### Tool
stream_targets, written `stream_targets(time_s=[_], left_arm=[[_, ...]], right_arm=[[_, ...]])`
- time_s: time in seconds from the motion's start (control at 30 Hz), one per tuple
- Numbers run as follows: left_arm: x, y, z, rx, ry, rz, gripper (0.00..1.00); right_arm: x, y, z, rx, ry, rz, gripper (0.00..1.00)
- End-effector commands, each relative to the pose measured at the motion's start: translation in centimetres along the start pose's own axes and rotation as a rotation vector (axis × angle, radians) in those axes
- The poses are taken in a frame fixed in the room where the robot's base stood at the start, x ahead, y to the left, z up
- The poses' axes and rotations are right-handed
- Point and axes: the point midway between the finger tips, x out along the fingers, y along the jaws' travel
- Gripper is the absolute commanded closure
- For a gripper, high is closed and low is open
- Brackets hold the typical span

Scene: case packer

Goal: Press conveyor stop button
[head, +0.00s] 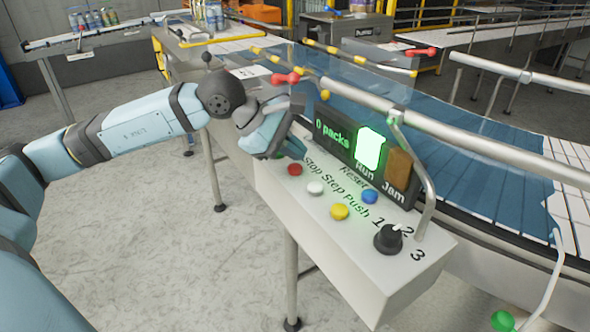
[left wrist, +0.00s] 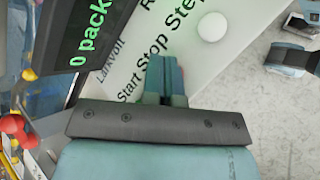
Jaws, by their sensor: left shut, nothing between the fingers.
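The red stop button (head: 295,169) sits on the sloped white top of the control box (head: 400,290), beside the word "Stop". My left gripper (head: 296,150) is shut and empty, its fingertips pointing down over the panel just behind the red button. In the left wrist view the closed fingers (left wrist: 165,68) are over the panel by the words "Start" and "Stop". They hide most of the red button there, and I cannot tell whether they touch anything. My right gripper is not seen in the head view.
A white button (head: 316,187), yellow button (head: 339,211), blue button (head: 369,196) and black selector knob (head: 388,238) share the panel. A display (head: 332,135) reading "0 packs", a lit green "Run" lamp (head: 370,148) and a metal guard rail (head: 425,180) stand behind. Floor in front is clear.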

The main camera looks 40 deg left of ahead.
Motion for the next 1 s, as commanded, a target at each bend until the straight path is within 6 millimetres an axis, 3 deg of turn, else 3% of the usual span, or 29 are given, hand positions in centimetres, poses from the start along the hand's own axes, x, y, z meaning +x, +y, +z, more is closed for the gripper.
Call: stream_targets(time_s=[1.0], left_arm=[[-0.02,0.01,0.02,0.0,0.0,0.0,1.0]], right_arm=[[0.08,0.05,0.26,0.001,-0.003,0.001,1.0]])
